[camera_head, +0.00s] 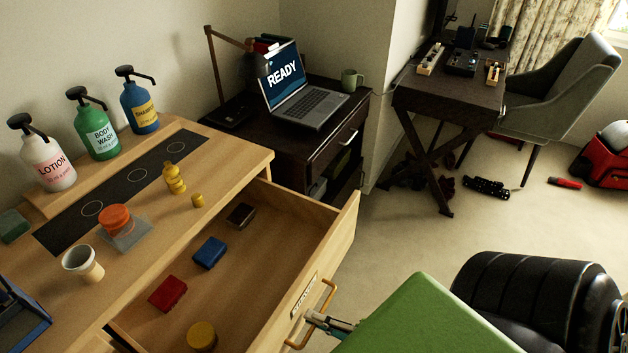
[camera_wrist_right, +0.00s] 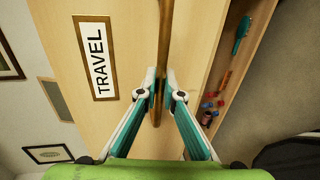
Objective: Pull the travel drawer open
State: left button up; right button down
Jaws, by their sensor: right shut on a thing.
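The travel drawer (camera_head: 262,224) stands well open from the wooden dresser in the head view. Its front (camera_head: 335,243) carries a label and a brass bar handle (camera_head: 327,299). The right wrist view shows the TRAVEL label (camera_wrist_right: 94,57) beside the handle bar (camera_wrist_right: 165,45). My right gripper (camera_head: 318,319) is at the handle, with its fingertips (camera_wrist_right: 161,84) on either side of the bar, shut on it. My green right arm hides the floor beside it. My left gripper is not in view.
The drawer holds a blue box (camera_head: 209,252), a red box (camera_head: 167,293), a dark box (camera_head: 241,215) and a yellow round item (camera_head: 202,336). Pump bottles and a cup (camera_head: 83,264) stand on the dresser top. A black rounded object (camera_head: 535,300) lies at lower right.

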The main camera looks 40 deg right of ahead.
jog(key=shift+d, duration=0.1)
jog(key=c, duration=2.2)
grip_release()
jog(key=shift+s, duration=0.15)
jog(key=v, duration=1.1)
jog(key=shift+s+d, duration=0.15)
jog(key=shift+s, duration=0.2)
